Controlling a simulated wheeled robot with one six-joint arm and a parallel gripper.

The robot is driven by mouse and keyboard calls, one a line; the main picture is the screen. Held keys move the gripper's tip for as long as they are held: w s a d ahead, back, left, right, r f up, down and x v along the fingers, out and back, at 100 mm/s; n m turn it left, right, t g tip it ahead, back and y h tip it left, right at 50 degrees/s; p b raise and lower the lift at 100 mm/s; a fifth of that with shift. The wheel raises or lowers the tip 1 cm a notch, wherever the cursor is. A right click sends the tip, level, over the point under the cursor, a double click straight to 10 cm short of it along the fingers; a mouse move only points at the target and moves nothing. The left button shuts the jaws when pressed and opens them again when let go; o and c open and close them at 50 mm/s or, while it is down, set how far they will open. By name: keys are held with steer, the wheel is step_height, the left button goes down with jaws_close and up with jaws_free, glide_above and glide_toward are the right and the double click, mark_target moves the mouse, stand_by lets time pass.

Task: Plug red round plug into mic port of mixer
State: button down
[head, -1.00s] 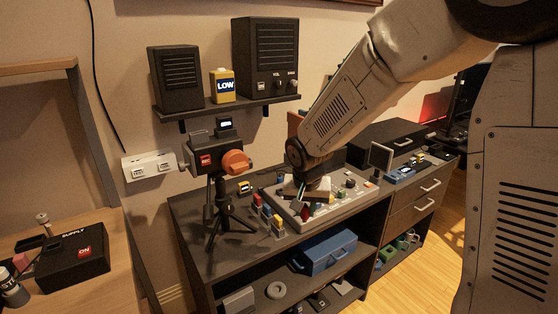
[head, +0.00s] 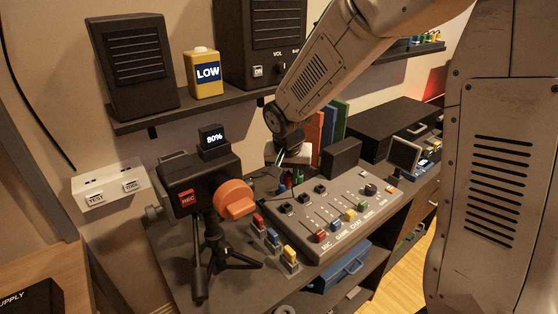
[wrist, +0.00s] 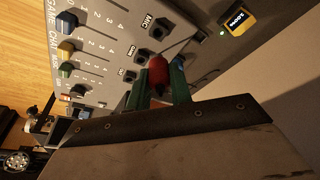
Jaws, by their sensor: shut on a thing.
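The red round plug (wrist: 157,72) is held between the green fingertips of my gripper (wrist: 161,88) in the wrist view. The grey mixer (wrist: 112,50) lies behind it, with the dark mic port (wrist: 158,31) beside the label MIC. The plug's tip points toward the mixer's row of ports and appears close to the mic port. I cannot tell whether it touches the mixer. In the head view my gripper (head: 283,160) is over the back left of the mixer (head: 340,232), partly hidden by my wrist.
A camera on a tripod (head: 205,185) with an orange lens stands left of the mixer. Colored blocks (head: 272,240) stand at the mixer's left front. A dark box (head: 341,158) and upright books (head: 330,125) are behind it. A yellow box (wrist: 241,17) shows in the wrist view.

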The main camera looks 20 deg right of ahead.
steer(key=shift+w, duration=0.45)
steer(key=shift+f, duration=0.1)
steer(key=shift+f, duration=2.8)
steer(key=shift+s+f, duration=0.1)
steer(key=shift+f, duration=1.15)
steer(key=c, duration=1.2)
jaws_free()
steer(key=shift+o, duration=0.2)
